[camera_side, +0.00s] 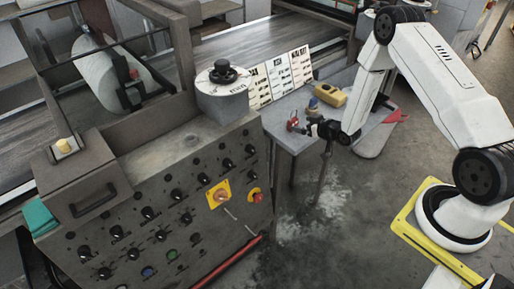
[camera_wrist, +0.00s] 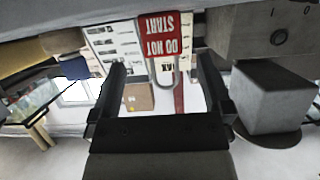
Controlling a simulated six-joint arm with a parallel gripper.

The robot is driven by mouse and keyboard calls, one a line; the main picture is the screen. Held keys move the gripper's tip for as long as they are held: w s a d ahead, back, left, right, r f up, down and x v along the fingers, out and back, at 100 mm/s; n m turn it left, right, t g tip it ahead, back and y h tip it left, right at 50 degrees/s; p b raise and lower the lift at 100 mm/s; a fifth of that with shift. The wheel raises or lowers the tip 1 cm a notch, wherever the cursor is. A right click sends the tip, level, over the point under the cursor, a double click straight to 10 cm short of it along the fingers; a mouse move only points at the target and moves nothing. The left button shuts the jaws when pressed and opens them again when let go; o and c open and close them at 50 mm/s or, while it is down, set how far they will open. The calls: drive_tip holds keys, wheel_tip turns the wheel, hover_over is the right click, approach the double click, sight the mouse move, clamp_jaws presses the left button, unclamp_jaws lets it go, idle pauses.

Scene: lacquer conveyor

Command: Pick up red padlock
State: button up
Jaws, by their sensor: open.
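The red padlock (camera_side: 292,124) stands on the small grey table, just left of my gripper (camera_side: 308,128) in the side view. In the wrist view, the red padlock (camera_wrist: 165,36) appears upside down, with white "DO NOT START" lettering and a grey shackle. My gripper (camera_wrist: 162,62) is open there, one dark finger on each side of the shackle in the picture. The padlock body shows beyond the fingertips. I see no contact, and the exact distance is hard to tell.
On the grey table (camera_side: 290,138), a blue object (camera_side: 313,104) and a yellow object (camera_side: 331,95) stand behind my gripper. A red item (camera_side: 395,116) lies at the right edge. White label sheets (camera_side: 282,76) stand behind; the control console (camera_side: 150,215) is left.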

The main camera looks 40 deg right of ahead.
sight(295, 122)
drive_tip(key=shift+w, duration=0.1)
drive_tip(key=shift+x, duration=2.5)
drive_tip(key=shift+a, duration=0.1)
clamp_jaws()
